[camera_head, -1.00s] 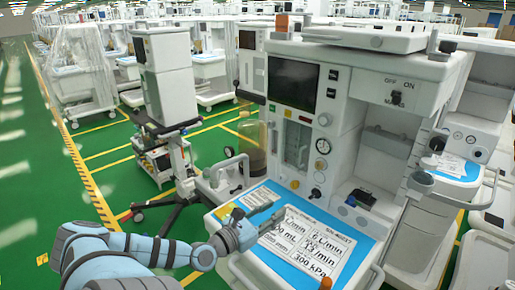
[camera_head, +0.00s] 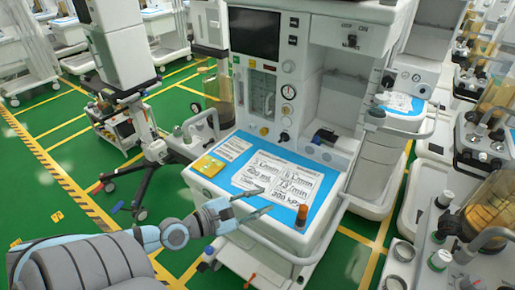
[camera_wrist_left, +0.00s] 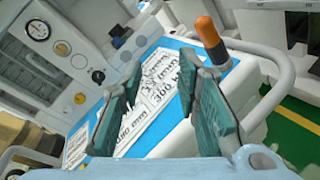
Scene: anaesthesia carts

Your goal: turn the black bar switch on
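The black bar switch (camera_head: 352,41) sits high on the white front panel of the anaesthesia cart (camera_head: 335,60), near the top of the head view, under OFF and ON labels. It is too small to tell which way the bar points. My left gripper (camera_head: 264,201) is well below and left of the switch, at the front edge of the cart's blue work surface. Its fingers are apart with nothing between them; they also show parted in the left wrist view (camera_wrist_left: 160,105). The switch is not seen in the wrist view. My right gripper is not in view.
A monitor stand (camera_head: 125,90) is at left; other carts stand at right. Green floor lies open at left.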

